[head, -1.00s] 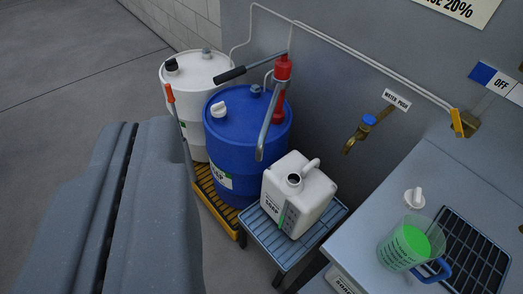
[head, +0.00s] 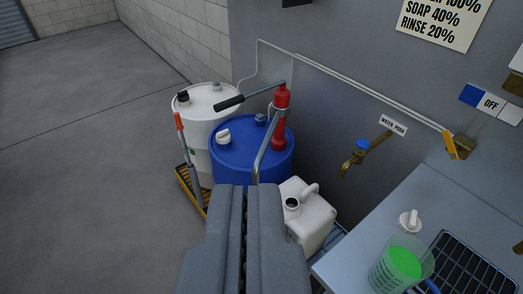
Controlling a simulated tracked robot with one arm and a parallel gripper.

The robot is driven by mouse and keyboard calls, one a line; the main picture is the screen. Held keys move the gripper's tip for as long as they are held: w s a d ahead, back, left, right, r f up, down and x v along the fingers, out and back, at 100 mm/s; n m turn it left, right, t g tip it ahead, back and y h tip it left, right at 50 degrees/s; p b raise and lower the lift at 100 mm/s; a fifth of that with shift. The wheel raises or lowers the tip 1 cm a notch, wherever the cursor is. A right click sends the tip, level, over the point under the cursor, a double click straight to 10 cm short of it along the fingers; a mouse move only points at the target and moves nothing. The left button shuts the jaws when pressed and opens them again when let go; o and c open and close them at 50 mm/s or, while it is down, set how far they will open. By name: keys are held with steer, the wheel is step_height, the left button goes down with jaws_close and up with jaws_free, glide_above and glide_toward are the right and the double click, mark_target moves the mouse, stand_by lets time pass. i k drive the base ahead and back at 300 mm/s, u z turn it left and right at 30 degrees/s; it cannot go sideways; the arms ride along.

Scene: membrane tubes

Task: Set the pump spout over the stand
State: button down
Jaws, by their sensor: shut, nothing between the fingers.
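The pump has a red body (head: 281,110) with a black-gripped lever and stands on the blue drum (head: 240,158). Its grey curved spout (head: 264,152) comes down on the near side; my gripper hides whether its tip ends just behind the fingers. The stand (head: 334,240) shows only as a sliver of blue-grey slats at right. A white jug (head: 316,215) with an open mouth sits on it, partly covered by my gripper. My gripper (head: 250,188) is shut and empty, in front of the blue drum and left of the jug.
A white drum (head: 203,110) stands behind left on a yellow-edged pallet (head: 185,182). A brass tap (head: 358,155) juts from the wall. At right, a counter (head: 355,245) holds a white cap (head: 409,220) and a cup of green liquid (head: 398,265). Open floor lies left.

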mark_target(279, 113)
steer(key=i, duration=1)
